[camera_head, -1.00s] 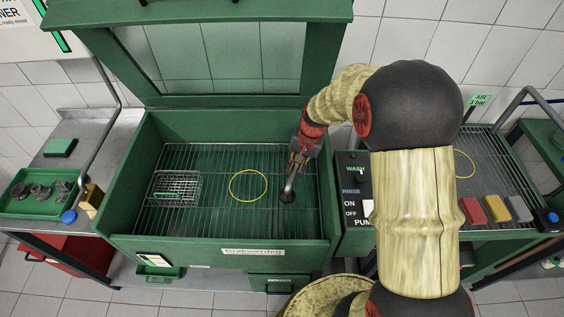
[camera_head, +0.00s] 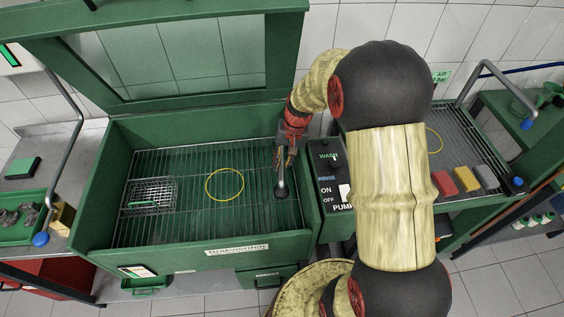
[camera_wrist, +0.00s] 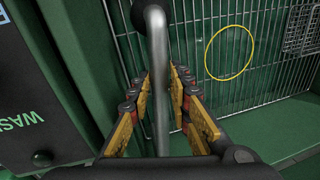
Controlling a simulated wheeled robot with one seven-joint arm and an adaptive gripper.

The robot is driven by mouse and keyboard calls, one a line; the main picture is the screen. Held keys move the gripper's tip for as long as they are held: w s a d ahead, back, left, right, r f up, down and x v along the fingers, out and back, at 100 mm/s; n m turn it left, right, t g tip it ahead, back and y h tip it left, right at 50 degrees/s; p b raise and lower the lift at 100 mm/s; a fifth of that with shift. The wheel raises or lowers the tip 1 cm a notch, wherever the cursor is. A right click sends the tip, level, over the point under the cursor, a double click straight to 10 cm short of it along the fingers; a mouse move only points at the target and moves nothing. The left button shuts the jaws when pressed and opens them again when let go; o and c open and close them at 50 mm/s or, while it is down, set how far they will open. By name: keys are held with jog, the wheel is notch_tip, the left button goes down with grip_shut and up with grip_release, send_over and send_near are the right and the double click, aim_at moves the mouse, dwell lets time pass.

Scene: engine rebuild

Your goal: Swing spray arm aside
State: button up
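The spray arm (camera_head: 282,172) is a grey metal tube with a dark round nozzle (camera_head: 281,192) at its end. It hangs at the right side of the green wash basin, over the wire grid. My gripper (camera_head: 283,156) is at the tube above the nozzle. In the wrist view the tube (camera_wrist: 160,85) runs between my two yellow-and-black fingers (camera_wrist: 160,78), close to both; the gripper looks shut on it. Contact at the fingertips is partly hidden.
The basin (camera_head: 180,240) holds a small wire basket (camera_head: 150,194) and a yellow ring (camera_head: 224,184) left of the arm. The raised lid (camera_head: 285,60) is behind.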

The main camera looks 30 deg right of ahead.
jog(key=o, duration=0.4)
jog(key=v, duration=1.2)
dwell(0.7)
